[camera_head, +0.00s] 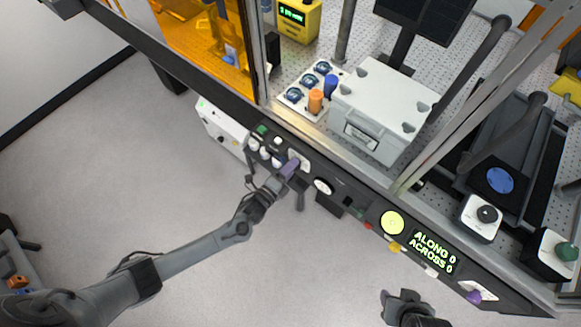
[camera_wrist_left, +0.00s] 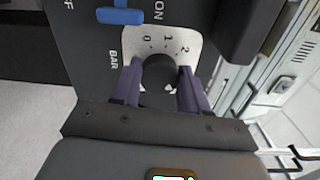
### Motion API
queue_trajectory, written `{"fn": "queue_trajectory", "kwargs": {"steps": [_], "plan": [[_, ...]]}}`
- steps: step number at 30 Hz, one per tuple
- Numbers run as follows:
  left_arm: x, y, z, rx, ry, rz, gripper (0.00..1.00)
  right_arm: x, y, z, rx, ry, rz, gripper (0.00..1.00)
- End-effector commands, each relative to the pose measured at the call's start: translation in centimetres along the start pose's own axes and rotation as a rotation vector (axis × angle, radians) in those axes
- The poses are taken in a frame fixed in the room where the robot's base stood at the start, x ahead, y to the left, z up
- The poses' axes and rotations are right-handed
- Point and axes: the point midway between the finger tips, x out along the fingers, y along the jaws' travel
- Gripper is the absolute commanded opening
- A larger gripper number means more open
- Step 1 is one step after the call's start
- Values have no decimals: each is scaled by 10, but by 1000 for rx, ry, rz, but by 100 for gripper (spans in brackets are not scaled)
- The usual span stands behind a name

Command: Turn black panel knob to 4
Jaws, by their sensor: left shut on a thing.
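The black panel knob (camera_wrist_left: 160,72) sits on a white dial plate (camera_wrist_left: 133,40) in the left wrist view. The plate shows the numbers 0, 1 and 2 along its far side; no 4 is visible, and the near part is covered by my gripper. A small white mark shows on the knob's near side. My left gripper (camera_wrist_left: 157,88) has its purple fingers on both sides of the knob, shut on it. In the head view my left gripper (camera_head: 289,169) is at the front panel and hides most of the knob. My right gripper (camera_head: 402,303) is at the bottom edge, its fingers unclear.
A blue switch (camera_wrist_left: 120,16) lies beside the dial plate, and a dark block (camera_wrist_left: 246,28) stands close on its right. The floor before the panel is clear.

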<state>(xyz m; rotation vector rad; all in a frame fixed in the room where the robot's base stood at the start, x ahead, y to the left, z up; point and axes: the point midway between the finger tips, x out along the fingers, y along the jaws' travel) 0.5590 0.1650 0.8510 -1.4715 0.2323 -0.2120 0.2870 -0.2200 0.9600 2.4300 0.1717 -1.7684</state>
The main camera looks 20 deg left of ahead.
Motion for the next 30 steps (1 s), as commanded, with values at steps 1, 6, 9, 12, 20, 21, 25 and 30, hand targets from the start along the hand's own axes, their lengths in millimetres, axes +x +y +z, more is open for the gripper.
{"fn": "queue_trajectory", "kwargs": {"steps": [1,6,9,12,20,21,25,30], "plan": [[0,0,0,28,0,0,14,-1,0,0,0,0,0,43],[0,-1,0,97,-2,-1,14,-2,0,-1,0,0,-1,43],[0,0,0,122,-3,-1,14,-2,0,-1,2,0,-2,43],[0,0,0,137,-4,-1,14,-3,-1,-1,4,0,-3,43],[0,0,0,144,-4,0,14,-3,-2,-1,9,1,-7,43],[0,0,0,144,-4,0,14,-3,-2,-1,9,1,-7,43],[0,0,0,143,-4,0,14,-3,-2,-1,9,1,-7,43],[0,0,0,143,-4,0,68,-3,-2,-1,9,1,-7,43]]}}
